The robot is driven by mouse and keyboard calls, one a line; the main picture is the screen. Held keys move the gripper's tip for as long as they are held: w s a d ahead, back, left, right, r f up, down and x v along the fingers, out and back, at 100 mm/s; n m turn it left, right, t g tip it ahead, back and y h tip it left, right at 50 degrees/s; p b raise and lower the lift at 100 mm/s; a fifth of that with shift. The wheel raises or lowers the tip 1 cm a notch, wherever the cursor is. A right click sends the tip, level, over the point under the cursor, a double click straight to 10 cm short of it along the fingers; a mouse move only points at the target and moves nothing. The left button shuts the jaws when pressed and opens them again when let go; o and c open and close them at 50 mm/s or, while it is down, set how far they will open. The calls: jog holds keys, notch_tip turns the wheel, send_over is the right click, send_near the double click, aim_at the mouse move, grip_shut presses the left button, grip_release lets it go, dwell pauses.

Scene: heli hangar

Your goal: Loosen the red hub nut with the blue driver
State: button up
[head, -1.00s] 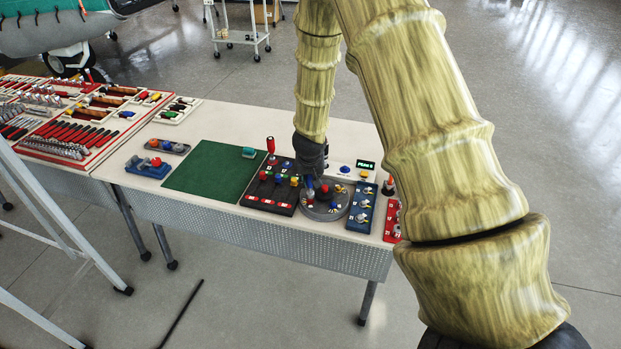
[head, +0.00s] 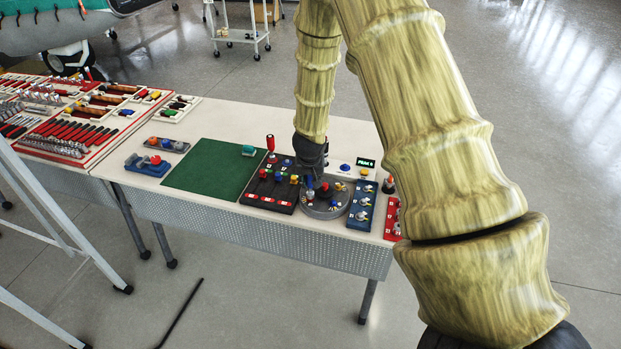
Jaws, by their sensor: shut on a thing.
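My gripper (head: 311,168) points down over the left part of the round grey hub fixture (head: 334,212). It is shut on a small blue thing, which I take to be the blue driver (head: 309,184); the fingers and arm hide most of it. The red hub nut (head: 324,187) sits near the middle of the fixture, just right of the blue driver. I cannot tell whether the driver's tip touches anything.
A blue tray (head: 358,219) and a red tray (head: 391,228) lie right. A small display (head: 366,163) is behind. The green mat (head: 210,170) is mostly clear.

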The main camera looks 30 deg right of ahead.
jog(key=shift+f, duration=0.45)
dwell(0.3)
jog(key=o, duration=0.9)
jog(key=shift+c, duration=0.2)
jog(key=shift+s+a+r+g+y+p, duration=0.15)
jog(key=shift+r+g+y+p, duration=0.35)
jog(key=shift+p, duration=1)
jog(key=shift+s+r+g+y+p, duration=0.1)
jog(key=shift+r+g+y+p, duration=0.35)
jog(key=shift+p, duration=1)
jog(key=shift+s+a+r+g+p, duration=0.15)
jog(key=shift+g+p, duration=0.5)
jog(key=shift+p, duration=0.15)
jog(key=shift+s+r+g+y+p, duration=0.1)
jog(key=shift+r+g+y+p, duration=0.1)
jog(key=shift+g+y+p, duration=0.15)
